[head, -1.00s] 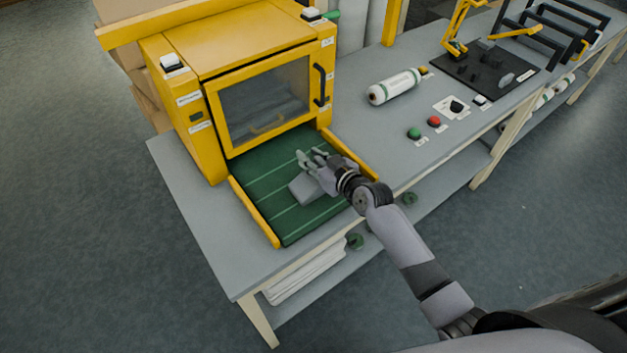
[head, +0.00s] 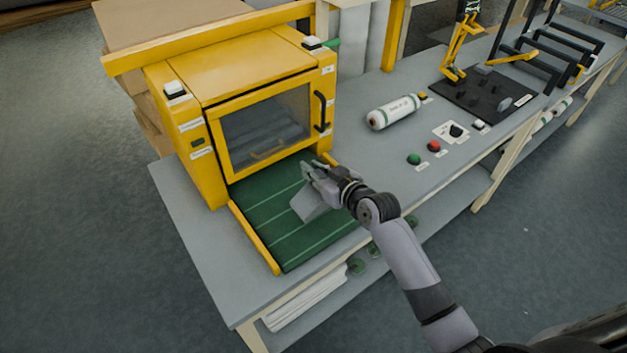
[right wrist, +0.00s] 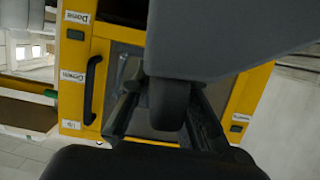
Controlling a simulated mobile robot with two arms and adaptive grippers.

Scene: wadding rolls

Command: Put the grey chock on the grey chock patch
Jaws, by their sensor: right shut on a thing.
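The grey chock (head: 313,206) is a wedge-like block held at a tilt over the green belt in front of the yellow machine. My right gripper (head: 316,174) is shut on it, with its fingers at the chock's upper end. In the right wrist view, a large grey surface, apparently the chock (right wrist: 225,40), fills the upper right by the fingers (right wrist: 165,120). A black mat (head: 466,91) with dark and grey shapes lies at the far right of the bench; I cannot tell whether one is the grey chock patch. My left gripper is not in view.
The yellow machine (head: 220,65) has a windowed door with a black handle (head: 320,111). The green belt (head: 290,235) has yellow side rails. A white roll (head: 393,111), a green button (head: 414,159) and a red button (head: 434,146) are on the bench to the right.

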